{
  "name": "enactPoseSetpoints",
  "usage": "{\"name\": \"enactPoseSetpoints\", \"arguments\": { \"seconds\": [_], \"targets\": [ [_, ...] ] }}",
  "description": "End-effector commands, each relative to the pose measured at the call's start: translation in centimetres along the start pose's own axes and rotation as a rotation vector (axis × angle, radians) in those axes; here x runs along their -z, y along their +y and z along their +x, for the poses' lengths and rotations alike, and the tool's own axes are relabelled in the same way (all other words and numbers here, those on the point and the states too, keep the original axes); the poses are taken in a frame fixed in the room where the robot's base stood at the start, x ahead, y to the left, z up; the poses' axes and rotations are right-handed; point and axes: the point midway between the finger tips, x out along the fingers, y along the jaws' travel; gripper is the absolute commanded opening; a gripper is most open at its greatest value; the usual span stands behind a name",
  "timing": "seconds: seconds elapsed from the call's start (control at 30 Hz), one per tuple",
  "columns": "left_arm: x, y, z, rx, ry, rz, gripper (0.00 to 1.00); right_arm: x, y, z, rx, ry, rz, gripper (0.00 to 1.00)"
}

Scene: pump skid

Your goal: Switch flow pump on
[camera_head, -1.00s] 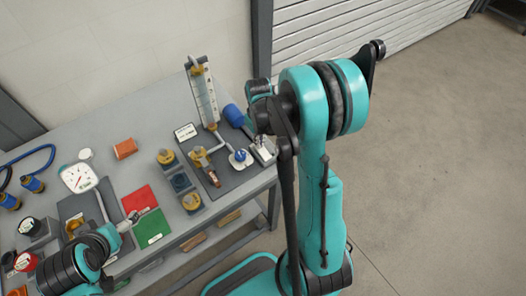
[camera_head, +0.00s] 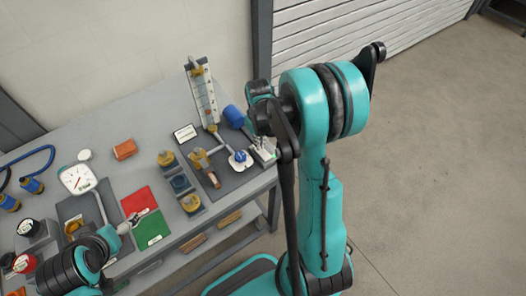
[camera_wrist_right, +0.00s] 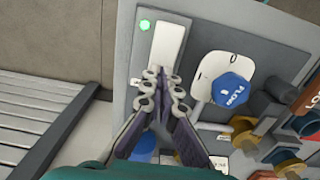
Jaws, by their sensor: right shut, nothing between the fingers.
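The pump switch box has a pale plate (camera_wrist_right: 172,42) and a bright green lamp (camera_wrist_right: 145,25) beside its top left corner. In the head view the switch box (camera_head: 265,156) is at the right end of the bench, with a small green spot at its right edge. My right gripper (camera_wrist_right: 160,76) is shut and empty, its fingertips over the lower part of the plate and hiding it. I cannot tell whether they touch. The right gripper (camera_head: 261,143) is small and partly hidden in the head view. My left gripper (camera_head: 136,217) is over the red and green mats; its jaws are unclear.
A blue FLOW knob (camera_wrist_right: 231,91) on a white dial is right of the gripper; the dial also shows in the head view (camera_head: 240,160). A blue cylinder (camera_head: 233,116) and a tall gauge (camera_head: 203,95) stand behind. Brass fittings are close by.

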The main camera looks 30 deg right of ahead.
Motion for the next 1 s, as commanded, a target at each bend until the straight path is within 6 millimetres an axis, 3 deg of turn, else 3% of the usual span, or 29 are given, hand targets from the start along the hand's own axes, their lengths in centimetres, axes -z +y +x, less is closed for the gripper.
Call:
{"name": "enactPoseSetpoints", "arguments": {
  "seconds": [0.63, 1.0],
  "targets": [
    [2.4, 0.0, -3.3, 0.0, 0.0, 0.0, 0.88, 0.0, 0.0, -5.8, 0.0, 0.0, 0.0, 0.0],
    [2.5, 0.0, -3.5, 0.0, 0.0, 0.0, 0.88, 0.0, 0.0, -6.1, 0.0, 0.0, 0.0, 0.0]
  ]
}}
